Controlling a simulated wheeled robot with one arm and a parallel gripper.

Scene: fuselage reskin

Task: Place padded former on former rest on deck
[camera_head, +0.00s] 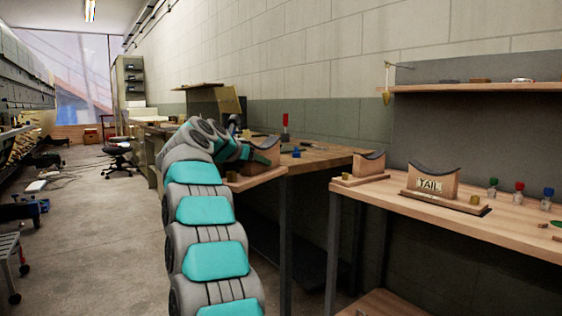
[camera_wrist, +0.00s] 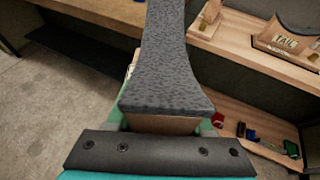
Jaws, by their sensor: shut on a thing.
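My gripper (camera_wrist: 164,128) is shut on the padded former, a curved piece with a grey speckled pad (camera_wrist: 168,70) over a wooden block (camera_wrist: 160,124). In the wrist view the pad extends upward, away from the gripper. In the head view my gripper (camera_head: 262,155) is at the near end of the far bench, where a small wooden part of the former (camera_head: 271,150) shows. Whether the former touches anything beneath it cannot be told.
The right bench (camera_head: 480,218) also holds several small coloured bottles (camera_head: 519,190). A shelf (camera_head: 480,88) hangs above it. The far bench (camera_head: 318,157) carries tools and a red-handled item (camera_head: 285,121). Open floor (camera_head: 95,235) lies left of my arm.

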